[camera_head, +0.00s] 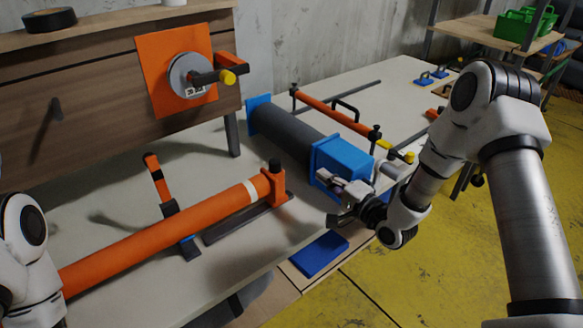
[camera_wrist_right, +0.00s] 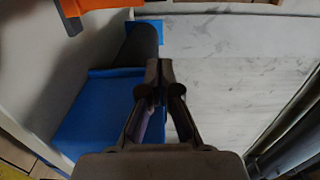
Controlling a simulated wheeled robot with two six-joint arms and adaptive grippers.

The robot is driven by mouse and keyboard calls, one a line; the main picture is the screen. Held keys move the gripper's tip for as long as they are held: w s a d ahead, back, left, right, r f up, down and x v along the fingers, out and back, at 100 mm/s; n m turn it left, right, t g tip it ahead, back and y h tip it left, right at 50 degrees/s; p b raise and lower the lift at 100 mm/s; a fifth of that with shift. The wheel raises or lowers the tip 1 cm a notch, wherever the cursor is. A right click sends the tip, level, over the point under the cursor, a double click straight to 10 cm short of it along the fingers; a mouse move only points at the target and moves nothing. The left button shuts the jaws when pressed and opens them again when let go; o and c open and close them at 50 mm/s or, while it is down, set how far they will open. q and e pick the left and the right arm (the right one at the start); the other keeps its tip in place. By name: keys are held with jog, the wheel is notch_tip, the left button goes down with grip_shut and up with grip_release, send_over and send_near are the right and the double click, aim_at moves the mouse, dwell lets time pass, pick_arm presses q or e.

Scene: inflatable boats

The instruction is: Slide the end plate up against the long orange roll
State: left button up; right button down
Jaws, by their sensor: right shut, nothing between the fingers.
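The long orange roll (camera_head: 165,237) lies across the bench from lower left to the middle, with a pale band near its right end. An upright orange end plate (camera_head: 277,187) with a black knob stands at that end, on a dark rail (camera_head: 232,222). Any gap between plate and roll is too small to tell. My right gripper (camera_head: 338,200) is shut and empty, right of the end plate and beside a blue box (camera_head: 343,158). In the wrist view its closed fingers (camera_wrist_right: 161,68) appear over the blue box's edge (camera_wrist_right: 95,110); contact cannot be told. My left gripper is out of view.
A dark grey roll (camera_head: 290,134) joins the blue box behind the end plate. A thinner orange bar (camera_head: 335,112) lies farther back. A blue pad (camera_head: 318,254) is at the bench's front edge. A wooden cabinet (camera_head: 110,100) borders the back left.

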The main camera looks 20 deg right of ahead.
aim_at(275, 181)
jog(key=w+a+p, duration=0.2)
jog(key=w+a, duration=0.4)
jog(key=w, duration=0.1)
jog(key=shift+a+f, duration=0.15)
jog(key=shift+a, duration=0.15)
jog(key=shift+w, duration=0.1)
jog(key=shift+s+a, duration=0.2)
jog(key=shift+a, duration=0.55)
